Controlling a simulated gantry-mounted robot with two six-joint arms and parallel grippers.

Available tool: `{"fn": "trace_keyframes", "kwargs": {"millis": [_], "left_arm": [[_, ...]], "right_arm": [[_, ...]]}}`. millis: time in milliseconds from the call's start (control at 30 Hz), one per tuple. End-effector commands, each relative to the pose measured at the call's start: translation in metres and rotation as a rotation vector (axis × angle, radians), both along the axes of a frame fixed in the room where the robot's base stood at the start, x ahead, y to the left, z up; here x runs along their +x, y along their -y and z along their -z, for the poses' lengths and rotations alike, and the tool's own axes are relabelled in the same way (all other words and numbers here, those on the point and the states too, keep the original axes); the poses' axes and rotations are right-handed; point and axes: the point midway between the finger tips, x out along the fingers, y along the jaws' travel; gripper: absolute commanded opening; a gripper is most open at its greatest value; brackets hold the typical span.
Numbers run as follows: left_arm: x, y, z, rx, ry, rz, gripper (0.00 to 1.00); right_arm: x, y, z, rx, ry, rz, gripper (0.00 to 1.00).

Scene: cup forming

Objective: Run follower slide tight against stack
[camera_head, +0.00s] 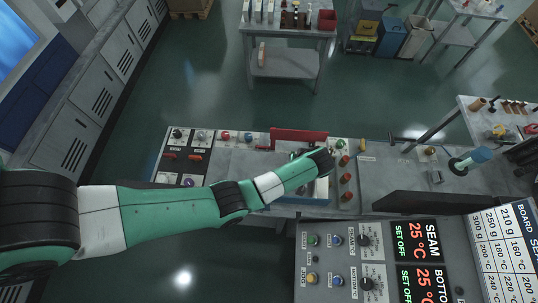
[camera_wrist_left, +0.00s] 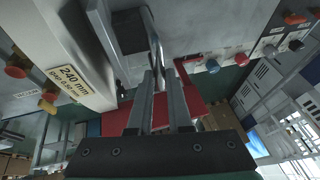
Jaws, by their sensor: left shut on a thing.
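My left arm reaches across the machine bench, and its wrist hides the gripper's fingers in the head view. In the left wrist view my left gripper (camera_wrist_left: 160,90) has its two grey fingers close together, shut on a thin upright grey plate (camera_wrist_left: 153,36), which looks like the follower slide's tab. A dark block (camera_wrist_left: 129,32) sits just left of the plate. The stack cannot be made out clearly, so I cannot tell whether the slide touches it. A red bracket (camera_head: 299,135) stands behind the wrist; red also shows beside the fingers (camera_wrist_left: 195,104). My right gripper is not in view.
A control panel with red displays (camera_head: 417,239) stands at the front right. Knobs and buttons (camera_head: 188,157) line the bench. A small table (camera_head: 285,62) stands behind.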

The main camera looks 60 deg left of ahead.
Motion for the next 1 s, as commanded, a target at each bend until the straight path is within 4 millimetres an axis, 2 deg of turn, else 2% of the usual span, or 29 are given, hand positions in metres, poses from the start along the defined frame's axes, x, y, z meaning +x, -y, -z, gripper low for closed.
{"fn": "trace_keyframes", "kwargs": {"millis": [33,133,500,533,667,1000], "left_arm": [[0.012,0.009,0.002,-0.003,0.007,0.006,0.0],[0.023,0.016,0.0,-0.004,0.007,0.004,0.0],[0.027,0.019,-0.006,-0.005,0.008,0.004,0.0],[0.027,0.019,-0.006,-0.005,0.008,0.003,0.23],[0.026,0.019,-0.005,-0.004,0.006,0.003,0.46],[0.025,0.019,-0.006,-0.003,0.004,0.002,0.47]], "right_arm": [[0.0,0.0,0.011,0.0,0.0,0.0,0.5],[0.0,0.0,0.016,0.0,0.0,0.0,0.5],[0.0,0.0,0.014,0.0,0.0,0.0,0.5],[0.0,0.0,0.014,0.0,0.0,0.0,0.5],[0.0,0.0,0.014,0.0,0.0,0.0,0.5],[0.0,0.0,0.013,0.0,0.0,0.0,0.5]]}}
